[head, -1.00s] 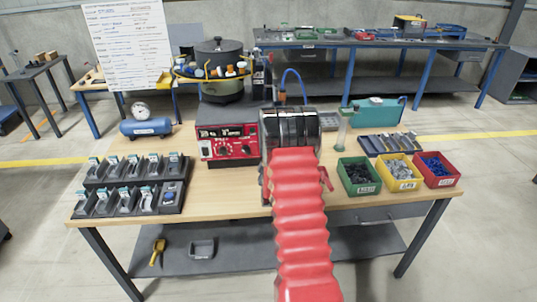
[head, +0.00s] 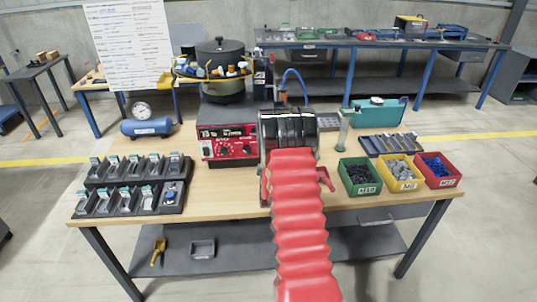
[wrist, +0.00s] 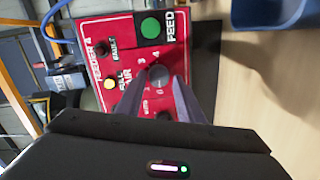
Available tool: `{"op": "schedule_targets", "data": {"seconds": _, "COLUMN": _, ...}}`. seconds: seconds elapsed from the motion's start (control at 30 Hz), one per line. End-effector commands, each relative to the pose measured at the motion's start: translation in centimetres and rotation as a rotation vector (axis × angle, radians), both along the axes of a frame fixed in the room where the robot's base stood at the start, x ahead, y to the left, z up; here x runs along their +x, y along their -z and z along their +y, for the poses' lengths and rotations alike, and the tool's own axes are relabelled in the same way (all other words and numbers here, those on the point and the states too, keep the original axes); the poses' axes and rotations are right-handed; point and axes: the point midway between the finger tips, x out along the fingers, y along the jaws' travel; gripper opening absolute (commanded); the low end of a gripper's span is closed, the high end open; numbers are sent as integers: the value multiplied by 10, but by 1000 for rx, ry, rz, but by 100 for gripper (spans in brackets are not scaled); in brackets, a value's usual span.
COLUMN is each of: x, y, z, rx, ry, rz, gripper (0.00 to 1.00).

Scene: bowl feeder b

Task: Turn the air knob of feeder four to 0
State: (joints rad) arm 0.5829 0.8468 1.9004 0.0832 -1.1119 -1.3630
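The feeder (head: 228,132) stands at the back of the workbench, a dark bowl above a box with a red front panel. In the wrist view the panel (wrist: 121,42) is seen turned on its side, with "FEEDER", "FAULT", "FULL", "AIR" and "FEED" lettering. The air knob (wrist: 158,75) is a small grey round knob with scale digits around it, 3 and 4 among them. Its pointer is too small to read. My gripper (wrist: 159,82) has its two fingers apart, one on each side of the knob. Contact is not visible. In the head view my arm hides the gripper.
A green button (wrist: 150,28) and a lit yellow lamp (wrist: 110,84) are near the knob. Green, yellow and red bins (head: 436,183) stand to the right. Black trays (head: 130,205) and a blue tank (head: 146,127) are to the left.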

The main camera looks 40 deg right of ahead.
Motion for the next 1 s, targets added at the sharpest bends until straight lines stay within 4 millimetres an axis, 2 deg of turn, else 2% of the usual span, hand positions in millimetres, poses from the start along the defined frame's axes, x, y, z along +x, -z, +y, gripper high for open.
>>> {"op": "schedule_targets", "data": {"seconds": 0.13, "x": -2, "y": 0, "z": -2, "rx": 1, "ry": 4, "rz": -1, "gripper": 44}}
{"op": "schedule_targets", "data": {"seconds": 0.57, "x": -9, "y": -1, "z": 1, "rx": 2, "ry": 8, "rz": -2, "gripper": 44}}
{"op": "schedule_targets", "data": {"seconds": 1.0, "x": -55, "y": -4, "z": 39, "rx": 2, "ry": 7, "rz": -1, "gripper": 44}}
